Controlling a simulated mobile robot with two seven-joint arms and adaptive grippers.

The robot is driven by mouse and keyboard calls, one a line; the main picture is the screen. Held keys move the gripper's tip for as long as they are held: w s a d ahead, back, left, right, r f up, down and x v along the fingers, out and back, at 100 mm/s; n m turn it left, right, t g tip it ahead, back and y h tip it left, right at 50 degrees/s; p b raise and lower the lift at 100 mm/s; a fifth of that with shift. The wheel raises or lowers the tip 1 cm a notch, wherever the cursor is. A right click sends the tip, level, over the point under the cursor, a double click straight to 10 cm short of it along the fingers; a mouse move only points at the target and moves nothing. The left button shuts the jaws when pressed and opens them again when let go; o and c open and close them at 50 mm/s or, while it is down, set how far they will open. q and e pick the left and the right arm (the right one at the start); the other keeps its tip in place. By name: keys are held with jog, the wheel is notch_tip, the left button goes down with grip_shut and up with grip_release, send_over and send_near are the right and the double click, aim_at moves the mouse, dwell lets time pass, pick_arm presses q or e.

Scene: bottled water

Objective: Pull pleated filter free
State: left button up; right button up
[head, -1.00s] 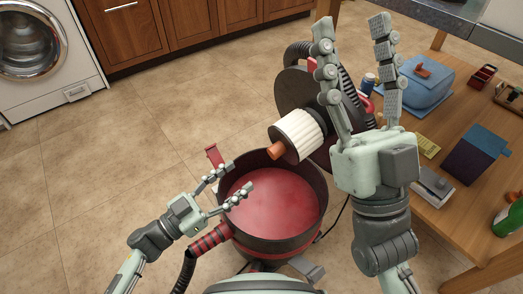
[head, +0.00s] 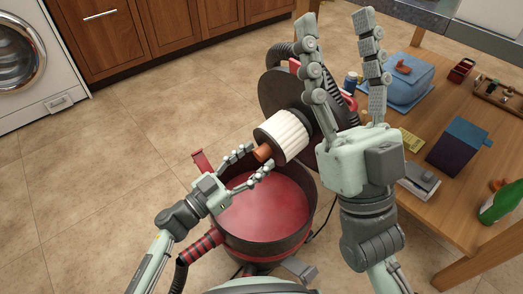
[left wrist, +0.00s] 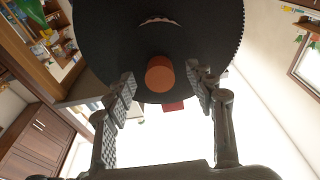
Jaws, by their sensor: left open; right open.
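The white pleated filter (head: 286,131) is a ribbed cylinder with a dark end cap and an orange knob (head: 263,152) at its near end. It is attached to the underside of the dark round vacuum lid (head: 275,92), which is tilted up. My left gripper (head: 251,162) is open, with its fingers to either side of the orange knob. In the left wrist view the knob (left wrist: 160,75) shows between the open fingers, against the black cap; contact cannot be told. My right gripper (head: 340,64) is open and empty, raised to the right of the filter.
The red-lined vacuum drum (head: 265,212) stands open below my left gripper. A wooden table (head: 440,219) at the right holds a blue bag (head: 408,83), a dark blue box (head: 459,146) and a green bottle (head: 501,203). Tiled floor is clear at the left.

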pick_arm(q)
jog(key=shift+c, duration=0.8)
jog(key=c, duration=1.1)
grip_shut()
jog(key=shift+a, duration=0.1)
jog(key=shift+p+v, duration=0.4)
jog(key=shift+v, duration=1.2)
jog(key=shift+s+a+f, duration=0.15)
jog(key=shift+s+a, duration=0.25)
jog(key=shift+a, duration=0.2)
